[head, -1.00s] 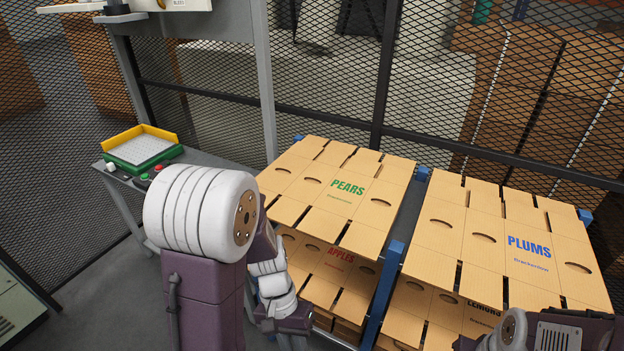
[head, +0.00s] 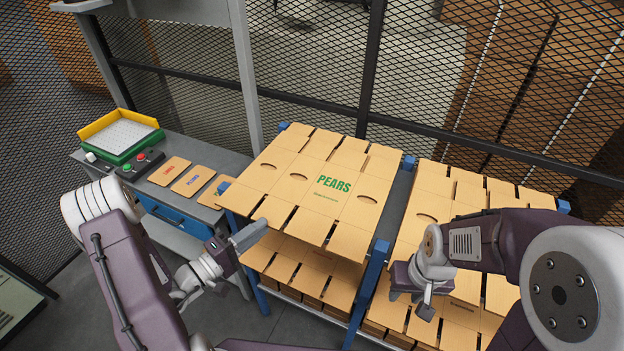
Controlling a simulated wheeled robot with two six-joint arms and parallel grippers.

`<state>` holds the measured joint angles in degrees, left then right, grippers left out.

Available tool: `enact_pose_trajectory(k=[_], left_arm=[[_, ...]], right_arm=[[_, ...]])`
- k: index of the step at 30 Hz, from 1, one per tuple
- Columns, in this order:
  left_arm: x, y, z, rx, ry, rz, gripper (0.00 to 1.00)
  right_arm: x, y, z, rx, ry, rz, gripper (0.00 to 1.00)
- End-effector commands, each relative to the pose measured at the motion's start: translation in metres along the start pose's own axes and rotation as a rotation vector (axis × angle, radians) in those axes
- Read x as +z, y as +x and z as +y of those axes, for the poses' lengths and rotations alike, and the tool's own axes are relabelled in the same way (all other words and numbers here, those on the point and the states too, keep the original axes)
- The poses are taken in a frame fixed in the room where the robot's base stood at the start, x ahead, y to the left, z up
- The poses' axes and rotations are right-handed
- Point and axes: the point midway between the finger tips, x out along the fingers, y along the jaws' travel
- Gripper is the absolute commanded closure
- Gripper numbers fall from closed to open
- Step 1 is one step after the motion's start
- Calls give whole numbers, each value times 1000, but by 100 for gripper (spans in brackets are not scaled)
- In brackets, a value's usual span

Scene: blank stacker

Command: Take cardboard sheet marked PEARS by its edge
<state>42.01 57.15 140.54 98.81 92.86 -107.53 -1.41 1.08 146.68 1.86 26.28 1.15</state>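The flat tan cardboard sheet marked PEARS (head: 345,205) in green lies on the top level of the left blue-posted rack in the head view. It has slots, oval hand holes and notched edges. My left gripper (head: 252,236) is at the sheet's front left, its grey fingers pointing toward the front edge. I cannot tell whether they touch it or stand apart. The fingers show as one narrow shape, so their opening is unclear. My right gripper (head: 425,308) hangs over the right stack, pointing down; its opening is also unclear.
More sheets (head: 310,268) lie on the level below. The right rack holds another stack (head: 440,185), partly hidden by my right arm. A grey bench (head: 200,153) at left carries a green and yellow tray (head: 122,137), a button box (head: 140,165) and several small cards (head: 191,181). Mesh fencing stands behind.

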Motion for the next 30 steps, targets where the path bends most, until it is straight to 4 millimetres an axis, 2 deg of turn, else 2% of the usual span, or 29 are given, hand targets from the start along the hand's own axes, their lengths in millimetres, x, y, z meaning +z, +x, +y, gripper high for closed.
enact_pose_trajectory(k=[3,11,15,18,26,28,29,30], left_arm=[[2,22,3,0,0,-7,82],[1,36,2,-1,0,-4,82],[0,63,6,0,0,-8,82],[-1,77,3,-1,0,-6,82],[-2,83,0,-1,-1,-2,82],[-2,83,0,-1,-1,-2,96],[-2,83,0,-1,-1,-2,100],[-2,83,0,-1,-1,-2,100]], right_arm=[[-1,-11,0,0,0,0,64],[-2,-17,0,0,0,0,64],[-4,-35,-1,0,0,0,64],[-4,-38,-1,0,0,0,64],[-4,-37,-1,0,0,0,64],[-4,-37,-1,0,0,0,64],[-4,-37,-1,0,0,0,64],[-4,-37,-1,0,0,0,64]])
